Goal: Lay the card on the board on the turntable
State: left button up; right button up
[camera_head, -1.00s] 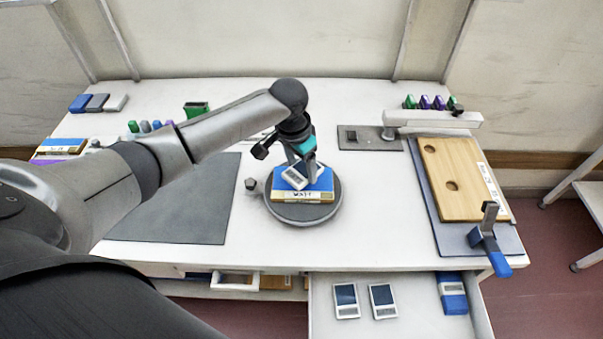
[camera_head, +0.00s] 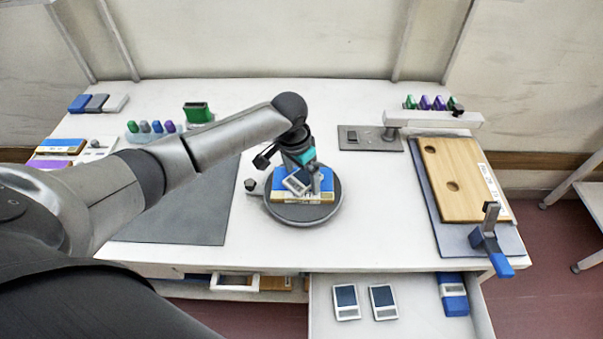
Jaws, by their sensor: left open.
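The turntable (camera_head: 303,214) is a dark grey disc in the middle of the table. On it lies the board (camera_head: 328,186), blue on top with a pale front edge whose label is partly covered. A small white card with a dark panel (camera_head: 296,184) is over the board's left part, turned at an angle. My left gripper (camera_head: 314,187) reaches down from the left with its jaws open, right at the card and over the board. The fingers and card overlap, so I cannot tell whether they touch or whether the card is flat. My right gripper is not in view.
An open drawer at the front holds two similar cards (camera_head: 346,301) (camera_head: 383,301) and a blue item (camera_head: 453,294). A dark mat (camera_head: 185,215) lies left of the turntable. A wooden panel (camera_head: 460,182) with a clamp (camera_head: 488,240) is at right.

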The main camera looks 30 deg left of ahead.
aim_at(296, 184)
pick_arm(q)
jog(key=shift+r, duration=0.1)
notch_tip(296, 184, up, 12)
jog(key=s+p, duration=0.1)
jog(key=p, duration=0.1)
jog(key=shift+s+a, duration=0.3)
jog(key=shift+s, duration=0.05)
dwell(0.3)
